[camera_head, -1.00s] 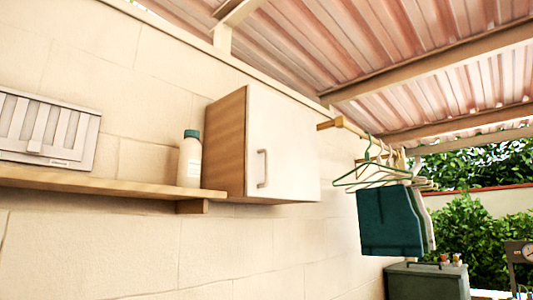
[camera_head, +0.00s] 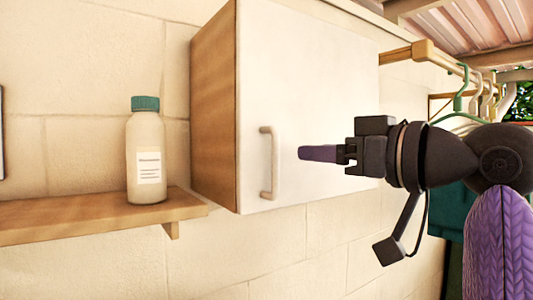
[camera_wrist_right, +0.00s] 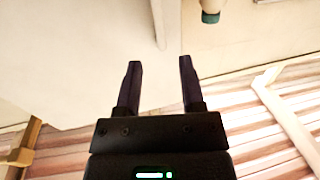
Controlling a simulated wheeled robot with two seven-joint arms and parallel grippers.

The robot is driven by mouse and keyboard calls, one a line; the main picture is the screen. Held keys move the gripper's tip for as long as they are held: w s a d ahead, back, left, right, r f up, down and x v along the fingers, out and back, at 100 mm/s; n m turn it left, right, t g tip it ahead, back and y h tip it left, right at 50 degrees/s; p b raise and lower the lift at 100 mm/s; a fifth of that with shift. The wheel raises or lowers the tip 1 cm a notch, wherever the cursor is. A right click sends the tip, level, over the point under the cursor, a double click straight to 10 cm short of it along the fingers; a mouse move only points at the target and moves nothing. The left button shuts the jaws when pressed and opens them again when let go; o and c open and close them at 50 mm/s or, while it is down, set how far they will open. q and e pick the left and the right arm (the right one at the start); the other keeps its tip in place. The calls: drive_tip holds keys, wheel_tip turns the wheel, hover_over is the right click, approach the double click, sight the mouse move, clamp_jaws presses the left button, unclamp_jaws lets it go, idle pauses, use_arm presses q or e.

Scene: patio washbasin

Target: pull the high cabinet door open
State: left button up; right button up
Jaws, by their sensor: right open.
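The high cabinet (camera_head: 213,110) hangs on the wall with a wooden side and a white door (camera_head: 310,60), which is shut. Its pale bar handle (camera_head: 267,163) stands upright near the door's lower left edge. My right gripper (camera_head: 300,153) reaches in from the right in front of the door, its purple fingers pointing left toward the handle, a short gap away. In the right wrist view its two fingers (camera_wrist_right: 160,64) are apart with nothing between them. A pale upright strip lies ahead of them; I cannot tell if it is the handle. My left gripper is out of view.
A white bottle with a teal cap (camera_head: 146,150) stands on the wooden shelf (camera_head: 100,216) left of the cabinet. A wooden rail (camera_head: 405,53) with hangers extends right of the cabinet, behind my right arm. The wall below the cabinet is bare.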

sight(278, 151)
drive_tip(key=p+x, duration=0.3)
drive_tip(key=x, duration=0.4)
drive_tip(key=shift+w+a, duration=0.15)
drive_tip(key=shift+a, duration=0.1)
drive_tip(key=shift+w+a, duration=0.25)
drive_tip(key=shift+a, duration=0.1)
drive_tip(key=shift+f, duration=0.1)
clamp_jaws()
idle(0.5)
